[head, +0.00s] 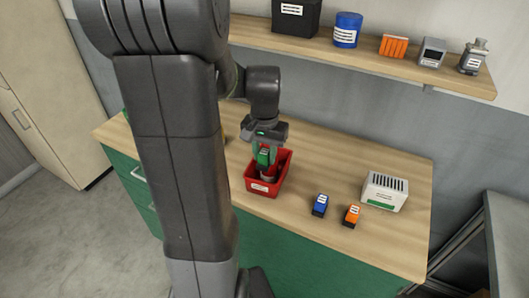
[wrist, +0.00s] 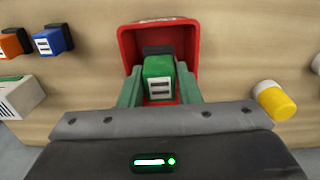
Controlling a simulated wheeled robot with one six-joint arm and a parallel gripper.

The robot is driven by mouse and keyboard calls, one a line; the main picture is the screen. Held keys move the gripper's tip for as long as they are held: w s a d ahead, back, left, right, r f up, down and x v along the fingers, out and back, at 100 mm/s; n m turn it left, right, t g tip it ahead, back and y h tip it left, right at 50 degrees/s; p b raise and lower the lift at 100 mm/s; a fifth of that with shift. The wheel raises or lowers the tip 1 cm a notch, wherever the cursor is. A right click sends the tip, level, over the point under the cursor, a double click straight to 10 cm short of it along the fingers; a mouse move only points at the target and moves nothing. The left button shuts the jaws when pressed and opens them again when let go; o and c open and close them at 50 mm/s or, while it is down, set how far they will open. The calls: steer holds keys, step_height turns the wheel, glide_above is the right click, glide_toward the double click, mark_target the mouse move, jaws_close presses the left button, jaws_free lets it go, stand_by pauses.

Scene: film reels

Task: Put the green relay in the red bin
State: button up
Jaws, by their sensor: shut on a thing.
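The green relay (wrist: 159,78), a small block with a white label, is held between the two green fingers of my gripper (wrist: 158,92). The red bin (wrist: 185,36) lies right behind and below it in the wrist view. In the head view the green relay (head: 264,156) shows over the red bin (head: 261,187), with my gripper (head: 266,152) pointing down at it. My gripper is shut on the relay. The bin floor is mostly hidden, and I cannot tell if the relay touches it.
A blue relay (head: 320,205), an orange relay (head: 352,215) and a white vented box (head: 384,191) stand right of the bin on the wooden bench top (head: 310,165). A yellow and white cylinder (wrist: 276,100) stands beside the bin. A wall shelf (head: 360,55) holds several items.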

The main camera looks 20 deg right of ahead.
mark_target(264, 151)
steer(key=shift+f, duration=0.1)
steer(key=shift+f+b, duration=0.45)
steer(key=shift+f, duration=0.05)
steer(key=o, duration=1)
steer(key=shift+r+p, duration=0.5)
steer(key=shift+r, duration=0.15)
step_height(264, 151, up, 12)
